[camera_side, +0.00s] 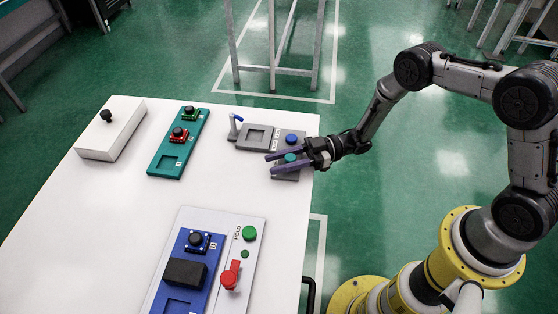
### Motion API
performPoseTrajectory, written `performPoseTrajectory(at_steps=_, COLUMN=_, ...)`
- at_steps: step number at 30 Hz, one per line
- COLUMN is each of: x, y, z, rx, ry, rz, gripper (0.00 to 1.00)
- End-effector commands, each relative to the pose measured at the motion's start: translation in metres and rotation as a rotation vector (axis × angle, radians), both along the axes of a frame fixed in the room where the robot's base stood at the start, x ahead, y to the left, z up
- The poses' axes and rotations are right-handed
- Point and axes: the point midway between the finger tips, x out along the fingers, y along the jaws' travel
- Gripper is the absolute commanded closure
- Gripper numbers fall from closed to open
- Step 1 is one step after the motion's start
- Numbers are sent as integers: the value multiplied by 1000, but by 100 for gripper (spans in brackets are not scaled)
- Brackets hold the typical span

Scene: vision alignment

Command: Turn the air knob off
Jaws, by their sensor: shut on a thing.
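A small round teal knob (290,158) sits on a grey block at the right edge of the white table. My gripper (271,164) reaches in from the right, with its two purple fingers on either side of this knob and shut on it. The fingertips extend past the knob to the left. Just behind it is a round blue knob (291,138) on a grey plate (257,138). I cannot read a label that says which one is the air knob. The knob's pointing direction is too small to tell.
A teal board (165,160) with red and green parts and a white box (111,129) with a black knob lie further left. A panel (250,215) with a red handle (230,275) is in front. The table between is clear.

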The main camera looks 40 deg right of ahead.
Motion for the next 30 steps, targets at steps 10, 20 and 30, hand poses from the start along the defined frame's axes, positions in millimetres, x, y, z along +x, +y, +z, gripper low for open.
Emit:
performPoseTrajectory(at_steps=10, x=0, y=0, z=0, rx=1, ry=-1, rz=-1, gripper=36)
performPoseTrajectory(at_steps=20, x=0, y=-1, z=0, rx=0, ry=-1, rz=-1, gripper=33)
performPoseTrajectory(at_steps=30, x=-13, y=-50, z=0, rx=1, ry=-1, rz=-8, gripper=33)
